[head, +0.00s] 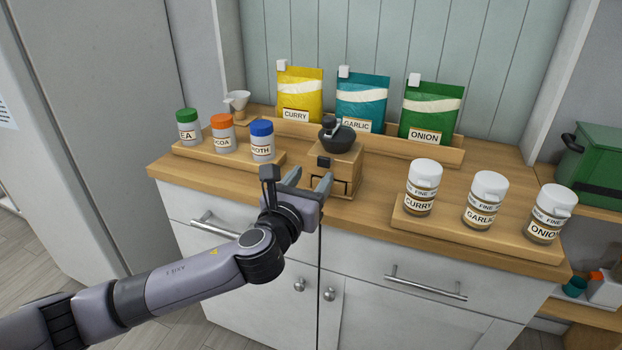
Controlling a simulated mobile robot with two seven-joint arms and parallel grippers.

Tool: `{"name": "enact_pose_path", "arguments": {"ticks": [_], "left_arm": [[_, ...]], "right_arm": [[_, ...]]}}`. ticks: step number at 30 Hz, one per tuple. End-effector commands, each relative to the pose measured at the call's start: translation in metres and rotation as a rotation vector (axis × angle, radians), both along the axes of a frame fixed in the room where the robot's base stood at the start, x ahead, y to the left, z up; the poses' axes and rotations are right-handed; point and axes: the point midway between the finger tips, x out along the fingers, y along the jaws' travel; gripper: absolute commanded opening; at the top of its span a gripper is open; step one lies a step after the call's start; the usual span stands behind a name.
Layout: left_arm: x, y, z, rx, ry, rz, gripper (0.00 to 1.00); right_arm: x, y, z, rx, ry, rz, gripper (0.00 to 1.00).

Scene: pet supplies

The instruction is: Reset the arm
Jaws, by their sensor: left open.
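My left arm reaches in from the lower left. Its gripper (297,180) is open, with nothing seen between the fingers, in front of a wooden grinder (347,168) with a black bowl top. The fingertips are close to the grinder's front left side; I cannot tell whether they touch it. My right gripper does not show.
The wooden counter (370,213) carries a left tray (215,156) with capped jars, a back rack (437,150) with curry, garlic and onion pouches, and a right tray (470,240) with white-lidded jars. A white funnel (238,100) stands back left. A green box (590,160) sits right.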

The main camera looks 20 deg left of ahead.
Motion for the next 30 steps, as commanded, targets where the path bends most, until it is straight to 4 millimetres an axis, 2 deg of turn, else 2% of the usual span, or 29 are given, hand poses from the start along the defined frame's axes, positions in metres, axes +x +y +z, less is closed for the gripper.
{"name": "enact_pose_path", "arguments": {"ticks": [7,11,14,20,25,30], "left_arm": [[-0.001,-0.001,-0.005,-0.028,0.013,-0.004,0.55],[-0.012,-0.01,-0.032,-0.203,0.089,-0.024,0.55],[-0.027,-0.018,-0.067,-0.455,0.191,-0.03,0.55],[-0.071,-0.032,-0.136,-1.052,0.405,0.037,0.55],[-0.115,-0.033,-0.187,-1.557,0.537,0.185,0.55],[-0.165,-0.025,-0.231,-2.051,0.593,0.41,0.55]], "right_arm": [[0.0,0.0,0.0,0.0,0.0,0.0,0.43],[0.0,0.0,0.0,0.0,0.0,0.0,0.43],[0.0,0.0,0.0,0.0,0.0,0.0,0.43],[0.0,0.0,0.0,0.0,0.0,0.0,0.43],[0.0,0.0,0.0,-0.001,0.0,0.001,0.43],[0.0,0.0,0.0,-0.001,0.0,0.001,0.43]]}}
